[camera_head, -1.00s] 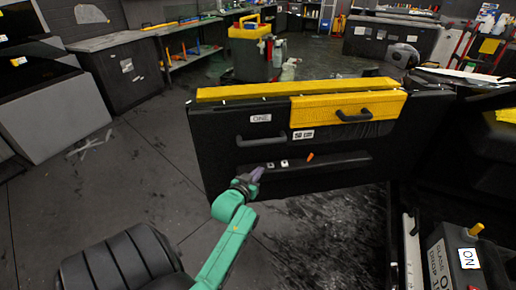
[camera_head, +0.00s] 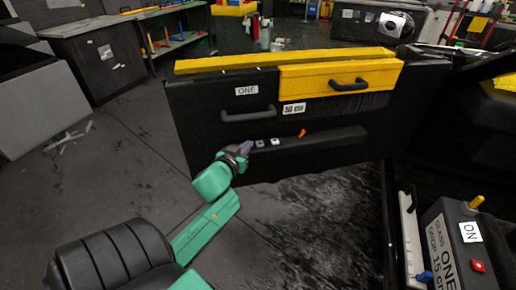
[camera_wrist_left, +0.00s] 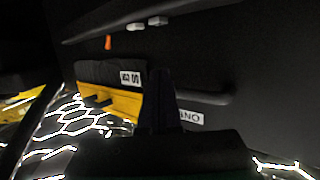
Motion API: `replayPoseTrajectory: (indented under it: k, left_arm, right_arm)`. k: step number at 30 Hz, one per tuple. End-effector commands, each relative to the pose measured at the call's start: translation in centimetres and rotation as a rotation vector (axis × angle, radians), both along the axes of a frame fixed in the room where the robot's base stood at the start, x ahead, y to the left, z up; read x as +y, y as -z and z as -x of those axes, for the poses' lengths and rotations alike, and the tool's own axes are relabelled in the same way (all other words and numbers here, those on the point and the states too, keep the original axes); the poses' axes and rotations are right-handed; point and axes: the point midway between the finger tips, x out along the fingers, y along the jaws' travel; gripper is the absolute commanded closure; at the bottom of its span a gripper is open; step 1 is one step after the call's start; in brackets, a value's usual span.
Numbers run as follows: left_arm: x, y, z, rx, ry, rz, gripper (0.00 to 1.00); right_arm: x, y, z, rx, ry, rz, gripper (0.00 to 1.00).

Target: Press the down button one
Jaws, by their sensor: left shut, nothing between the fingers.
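A black door panel (camera_head: 215,153) labelled ONE (camera_head: 246,90) stands upright in the head view. Two small pale buttons, a left one (camera_head: 260,143) and a right one (camera_head: 275,142), sit on its ledge beside an orange lever (camera_head: 302,132). I cannot read which button is down. My left gripper (camera_head: 245,148) is shut and empty, just left of the left button; contact cannot be told. In the left wrist view, the panel appears upside down, with the buttons (camera_wrist_left: 147,24) at the top and the dark gripper fingers (camera_wrist_left: 160,105) below them. My right gripper is out of view.
A grey pull handle (camera_head: 249,115) sits under the label. A black box marked GLASS ONE DROP (camera_head: 440,250) with a red button (camera_head: 478,267) stands lower right.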

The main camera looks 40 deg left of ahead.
Motion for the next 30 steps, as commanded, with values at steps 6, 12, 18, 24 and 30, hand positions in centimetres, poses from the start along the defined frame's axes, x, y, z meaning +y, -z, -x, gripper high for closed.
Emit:
replayPoseTrajectory:
  k: [6,12,18,24,30]
  left_arm:
    - [0.1,-0.2,-0.1,-0.001,0.000,0.002,1.00]
    - [0.8,0.4,-2.1,-0.001,0.000,0.001,1.00]
    - [2.2,1.4,-6.1,-0.002,-0.001,0.000,1.00]
    - [3.3,3.4,-9.3,0.002,-0.003,0.004,1.00]
    - [3.2,6.0,-9.2,-0.001,-0.001,0.005,1.00]
  right_arm:
    - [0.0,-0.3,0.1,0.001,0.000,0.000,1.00]
    - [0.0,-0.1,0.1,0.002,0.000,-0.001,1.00]
    - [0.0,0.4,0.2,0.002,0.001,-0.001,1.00]
    - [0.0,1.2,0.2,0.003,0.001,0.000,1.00]
    - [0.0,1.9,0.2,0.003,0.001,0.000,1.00]
